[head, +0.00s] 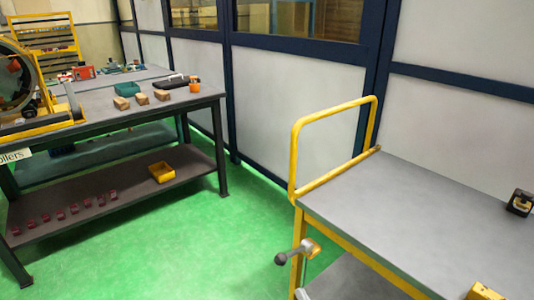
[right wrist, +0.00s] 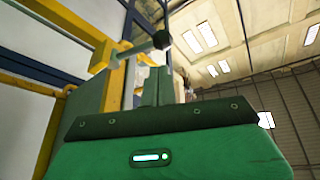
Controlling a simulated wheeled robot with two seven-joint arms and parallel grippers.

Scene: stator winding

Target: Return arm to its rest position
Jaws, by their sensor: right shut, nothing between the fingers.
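In the right wrist view my right gripper (right wrist: 157,75) points up from behind its green housing. Its two dark green fingers stand close together, shut and empty. A lever with a dark ball knob (right wrist: 159,40) shows just above and beyond the fingertips; I see no contact. The same knob (head: 283,258) shows in the head view, at the near left corner of a yellow-framed trolley (head: 410,195). I cannot make out my right gripper clearly in the head view. My left gripper is not in view.
A dark workbench (head: 100,105) on the left carries a large ring, wooden blocks (head: 141,99) and an orange cup (head: 195,85). Its lower shelf holds a yellow bin (head: 162,172) and several red parts. A small black device (head: 520,202) sits on the trolley. Green floor lies open between them.

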